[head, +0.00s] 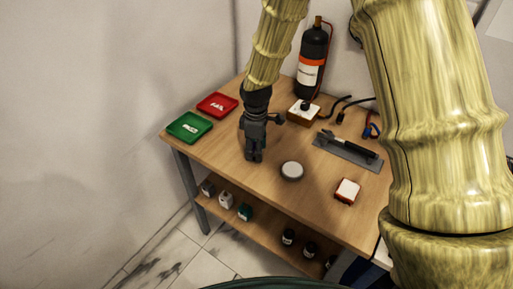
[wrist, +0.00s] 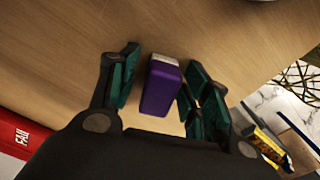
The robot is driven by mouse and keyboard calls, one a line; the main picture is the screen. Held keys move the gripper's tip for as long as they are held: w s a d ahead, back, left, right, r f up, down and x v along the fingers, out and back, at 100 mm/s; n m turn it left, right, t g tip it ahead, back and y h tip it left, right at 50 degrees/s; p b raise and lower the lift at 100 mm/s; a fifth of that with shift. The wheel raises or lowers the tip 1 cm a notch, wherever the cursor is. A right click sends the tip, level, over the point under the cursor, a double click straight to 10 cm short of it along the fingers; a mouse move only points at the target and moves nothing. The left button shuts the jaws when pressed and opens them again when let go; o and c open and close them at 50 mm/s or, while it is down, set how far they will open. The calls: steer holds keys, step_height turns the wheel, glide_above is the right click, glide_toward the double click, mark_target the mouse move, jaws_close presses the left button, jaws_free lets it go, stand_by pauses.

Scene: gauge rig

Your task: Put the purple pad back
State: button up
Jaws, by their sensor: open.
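The purple pad (wrist: 163,90) is a small block with a pale end face, standing or lying on the wooden table (head: 220,145) in the wrist view. My gripper (wrist: 160,62) is open, with its dark green finger pads on either side of the purple pad. The pad is between the fingers, with a visible gap on the left and a narrower one on the right. In the head view my gripper (head: 254,158) points down near the table's left half. The purple pad is hidden there behind the gripper.
A green tray (head: 190,127) and a red tray (head: 217,104) lie at the left. A round grey disc (head: 292,171), a white-and-orange block (head: 347,191), a grey mat (head: 345,153) with a tool, and a knobbed box (head: 303,113) lie to the right. A black cylinder (head: 312,60) stands behind.

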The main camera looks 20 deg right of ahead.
step_height(320, 180, up, 12)
steer(key=b, duration=0.1)
stand_by(0.5)
steer(key=shift+r, duration=0.1)
